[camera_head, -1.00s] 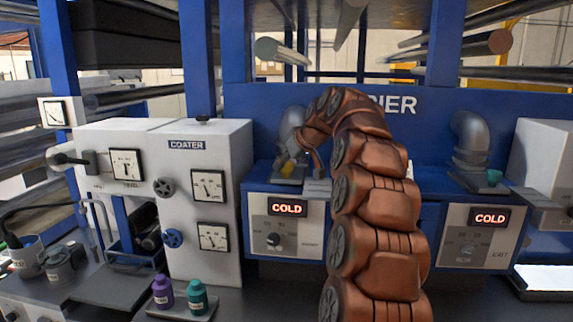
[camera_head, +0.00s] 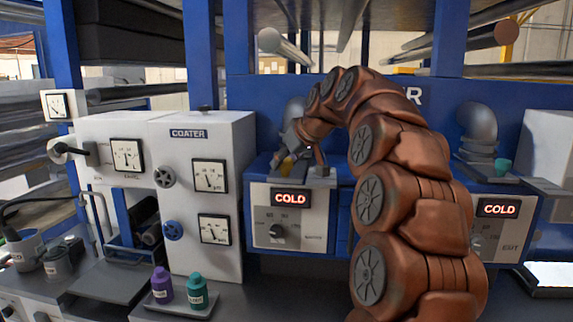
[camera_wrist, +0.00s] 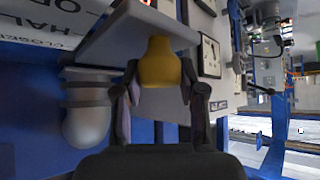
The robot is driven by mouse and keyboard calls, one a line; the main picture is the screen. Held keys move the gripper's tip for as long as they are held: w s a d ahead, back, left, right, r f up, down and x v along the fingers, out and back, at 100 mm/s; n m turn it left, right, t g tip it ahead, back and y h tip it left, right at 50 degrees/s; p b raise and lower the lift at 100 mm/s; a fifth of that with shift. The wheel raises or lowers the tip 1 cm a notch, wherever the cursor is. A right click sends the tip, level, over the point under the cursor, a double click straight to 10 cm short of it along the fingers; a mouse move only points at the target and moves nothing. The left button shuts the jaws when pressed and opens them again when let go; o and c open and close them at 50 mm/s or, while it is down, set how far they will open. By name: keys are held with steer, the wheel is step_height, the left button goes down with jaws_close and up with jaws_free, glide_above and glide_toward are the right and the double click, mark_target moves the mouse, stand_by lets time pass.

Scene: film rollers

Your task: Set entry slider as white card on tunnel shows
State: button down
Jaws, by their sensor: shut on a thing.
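A yellow knob (camera_wrist: 160,62) stands on a grey plate (camera_wrist: 112,38) in the wrist view. My gripper (camera_wrist: 159,78) is shut on this knob, with one dark finger on each side. In the head view my gripper (camera_head: 302,150) is at the top of the left dryer box (camera_head: 318,222), and a bit of the yellow knob (camera_head: 287,165) shows beside it. A white surface with dark lettering (camera_wrist: 45,18) is at the top left of the wrist view. Its words are cut off; "HAL", "OP" and "CLOSED" partly show. No setting card is readable in the head view.
A grey elbow pipe (camera_wrist: 86,112) is close to my gripper's left in the wrist view. The white coater (camera_head: 218,150) stands left of the dryer box. A purple bottle (camera_head: 161,285) and a teal bottle (camera_head: 197,291) stand in front. Rollers hang above.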

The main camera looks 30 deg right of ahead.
steer(key=shift+a+f, duration=0.1)
steer(key=c, duration=0.7)
jaws_free()
steer(key=shift+s, duration=0.15)
steer(key=shift+o, duration=0.2)
steer(key=shift+r, duration=0.2)
steer(key=v, duration=1.2)
steer(key=shift+a+f, duration=0.1)
steer(key=shift+f, duration=0.05)
